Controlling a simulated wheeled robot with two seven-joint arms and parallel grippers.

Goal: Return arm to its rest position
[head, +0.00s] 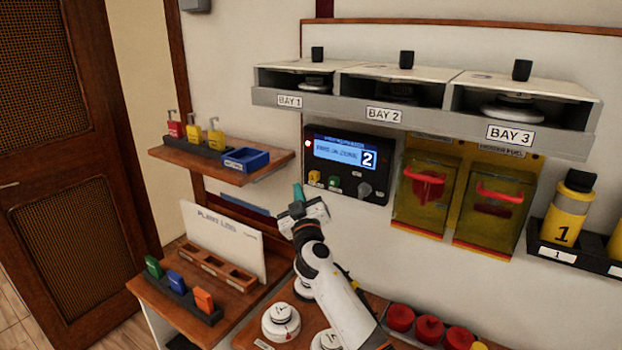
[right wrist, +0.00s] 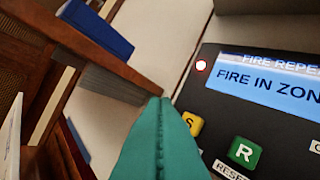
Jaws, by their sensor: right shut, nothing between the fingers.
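My right gripper (head: 298,190) is shut and empty, raised in front of the wall just left of the black fire panel (head: 375,192). In the right wrist view its teal fingers (right wrist: 160,102) are pressed together. There the panel's blue display (right wrist: 270,85) reads "FIRE IN ZON", cut off by the frame edge. A red light (right wrist: 201,66) glows beside it. The yellow button (right wrist: 193,123) and green R button (right wrist: 243,152) are just right of the fingertips, and I see no contact. My right arm (head: 335,295) reaches up from the bottom. My left gripper is not in view.
A wall shelf (head: 265,172) with small bottles and a blue tray (head: 245,159) is left of the gripper. Below are a desk (head: 235,312) with coloured blocks and white round detectors (head: 281,322). Yellow call-point covers (head: 425,195) and a bay rack (head: 420,121) are to the right.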

